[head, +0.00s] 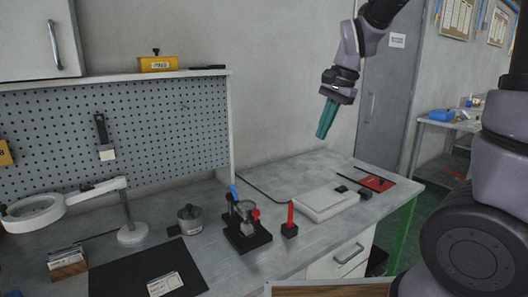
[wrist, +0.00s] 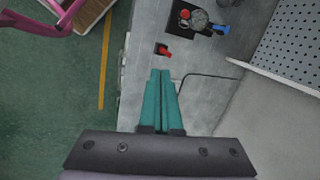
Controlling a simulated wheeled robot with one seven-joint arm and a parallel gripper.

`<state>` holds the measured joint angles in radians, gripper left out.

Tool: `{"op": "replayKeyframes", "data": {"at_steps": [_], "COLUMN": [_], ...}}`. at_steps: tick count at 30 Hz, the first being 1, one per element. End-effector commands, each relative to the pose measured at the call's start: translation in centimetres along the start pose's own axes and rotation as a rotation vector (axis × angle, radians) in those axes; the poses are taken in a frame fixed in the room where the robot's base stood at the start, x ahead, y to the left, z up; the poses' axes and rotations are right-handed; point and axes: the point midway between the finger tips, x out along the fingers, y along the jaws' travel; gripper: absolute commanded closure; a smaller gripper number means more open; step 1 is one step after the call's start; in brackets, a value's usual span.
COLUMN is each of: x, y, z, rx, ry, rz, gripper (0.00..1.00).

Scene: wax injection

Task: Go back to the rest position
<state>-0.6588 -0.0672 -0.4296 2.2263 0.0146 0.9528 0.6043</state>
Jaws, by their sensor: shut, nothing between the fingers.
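My gripper (head: 323,128) hangs in the air above the right part of the workbench (head: 330,165), with its teal fingers pointing down. It is shut with nothing between the fingers. In the wrist view the gripper (wrist: 160,74) also shows its fingers together, over the grey bench top. Nothing touches it. My arm reaches in from the upper right in the head view.
Below stand a wax injection device (head: 247,228) on a black base, a red stick in a holder (head: 290,220) and a white flat box (head: 325,202). A magnifier lamp (head: 132,232) and a metal pot (head: 190,219) are to the left. A pegboard (head: 160,125) backs the bench.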

Motion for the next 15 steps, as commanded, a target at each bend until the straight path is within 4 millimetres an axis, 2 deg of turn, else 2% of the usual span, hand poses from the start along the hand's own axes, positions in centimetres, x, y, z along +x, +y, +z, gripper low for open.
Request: {"op": "replayKeyframes", "data": {"at_steps": [1,6,10,15], "x": [-2.1,-7.6,-10.8,-12.8], "y": [1.2,5.1,8.2,11.1], "z": [-0.2,0.3,1.3,2.6], "rx": [-0.030,-0.190,-0.313,-0.433], "ry": [0.012,0.106,0.226,0.373], "rz": [-0.052,-0.176,-0.227,-0.230], "gripper": [1.00,1.00,1.00,1.00]}}
